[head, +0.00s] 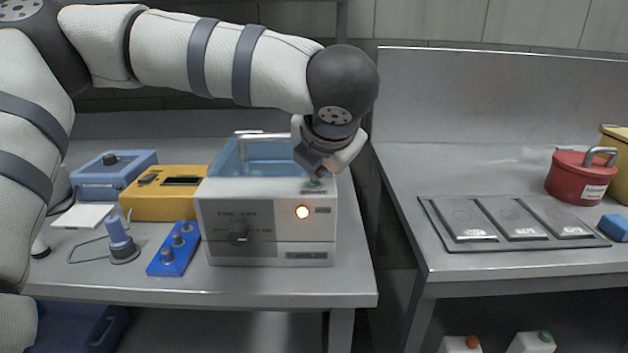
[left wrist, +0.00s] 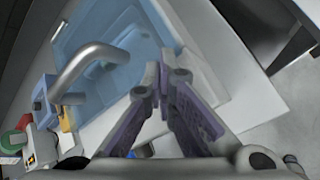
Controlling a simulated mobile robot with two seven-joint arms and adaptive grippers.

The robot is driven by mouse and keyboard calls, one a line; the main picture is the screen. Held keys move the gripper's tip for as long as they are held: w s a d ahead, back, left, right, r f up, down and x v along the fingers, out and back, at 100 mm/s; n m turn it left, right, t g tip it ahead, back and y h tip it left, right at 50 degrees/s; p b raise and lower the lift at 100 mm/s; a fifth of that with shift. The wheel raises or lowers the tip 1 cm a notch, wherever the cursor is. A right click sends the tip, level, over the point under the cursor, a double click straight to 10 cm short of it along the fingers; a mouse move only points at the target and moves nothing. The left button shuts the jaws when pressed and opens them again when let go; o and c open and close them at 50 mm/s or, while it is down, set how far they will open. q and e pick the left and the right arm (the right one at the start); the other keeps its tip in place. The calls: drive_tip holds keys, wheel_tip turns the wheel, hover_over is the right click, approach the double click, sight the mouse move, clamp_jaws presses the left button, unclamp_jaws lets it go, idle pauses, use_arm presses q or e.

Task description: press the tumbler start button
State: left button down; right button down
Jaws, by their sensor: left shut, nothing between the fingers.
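My left gripper (head: 318,176) is shut and empty, pointing down right over the button. It hides part of the button, so I cannot tell whether they touch. In the left wrist view my closed fingers (left wrist: 165,78) are beside the blue lid (left wrist: 105,62) and its metal handle (left wrist: 85,70). The button is hidden there.
A yellow device (head: 165,200), a blue device (head: 112,177) and a blue block with knobs (head: 173,250) stand left of the tumbler. A gap separates this bench from the right bench (head: 440,260), which holds a tray of metal plates (head: 428,208) and a red pot (head: 576,178).

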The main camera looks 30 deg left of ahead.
sight(319, 183)
idle(0.3)
use_arm(q)
drive_tip(key=shift+r, duration=0.75)
drive_tip(key=shift+r, duration=0.1)
drive_tip(key=shift+r, duration=2.45)
